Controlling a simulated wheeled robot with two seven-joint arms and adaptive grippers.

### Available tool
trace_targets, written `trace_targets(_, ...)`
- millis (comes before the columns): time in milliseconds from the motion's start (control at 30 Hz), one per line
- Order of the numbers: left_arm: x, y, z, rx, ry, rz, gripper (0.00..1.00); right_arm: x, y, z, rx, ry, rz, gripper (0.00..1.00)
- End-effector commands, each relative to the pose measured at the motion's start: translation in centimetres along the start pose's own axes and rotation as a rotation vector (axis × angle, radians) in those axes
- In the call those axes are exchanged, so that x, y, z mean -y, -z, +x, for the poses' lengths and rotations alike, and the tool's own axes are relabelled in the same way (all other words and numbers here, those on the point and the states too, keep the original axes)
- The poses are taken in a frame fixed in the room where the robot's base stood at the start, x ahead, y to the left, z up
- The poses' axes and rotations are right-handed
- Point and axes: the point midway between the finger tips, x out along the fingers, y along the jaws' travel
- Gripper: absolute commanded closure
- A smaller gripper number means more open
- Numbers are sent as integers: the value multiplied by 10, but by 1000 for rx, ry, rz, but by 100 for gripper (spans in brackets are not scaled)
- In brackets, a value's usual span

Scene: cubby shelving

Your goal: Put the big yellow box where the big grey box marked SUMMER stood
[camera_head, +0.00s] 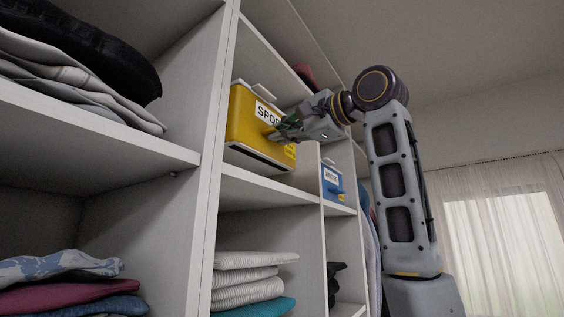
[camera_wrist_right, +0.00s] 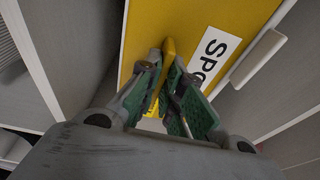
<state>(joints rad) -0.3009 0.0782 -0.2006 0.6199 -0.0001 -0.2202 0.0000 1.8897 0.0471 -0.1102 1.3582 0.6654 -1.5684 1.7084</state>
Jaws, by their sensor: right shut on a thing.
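The big yellow box (camera_head: 246,120) is in the upper middle cubby, with a white label that starts "SPO" and a pale lid handle. It looks slightly tilted, and I cannot tell whether it touches the shelf board. My right gripper (camera_head: 278,131) is at its front, below the label. In the right wrist view the green-padded fingers of my right gripper (camera_wrist_right: 168,66) are closed on a yellow tab on the front of the yellow box (camera_wrist_right: 205,18). The gripper hides part of the label. No grey box marked SUMMER shows. My left gripper is not in view.
A small blue box (camera_head: 333,184) with a white label stands in the narrow cubby to the right. Folded light cloths (camera_head: 245,283) lie in the cubby below. A vertical divider (camera_head: 213,170) stands left of the yellow box. Dark and grey clothes (camera_head: 75,65) lie on the left shelf.

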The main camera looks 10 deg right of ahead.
Motion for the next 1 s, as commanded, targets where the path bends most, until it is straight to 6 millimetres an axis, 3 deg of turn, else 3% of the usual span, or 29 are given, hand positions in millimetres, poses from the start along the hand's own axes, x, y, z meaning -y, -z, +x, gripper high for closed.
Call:
trace_targets(233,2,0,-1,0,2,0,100,-18,0,-2,0,4,-1,100)
trace_targets(767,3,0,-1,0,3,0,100,-23,0,-2,0,4,0,100)
trace_targets(1000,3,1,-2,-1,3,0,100,-35,0,-2,0,4,-1,100)
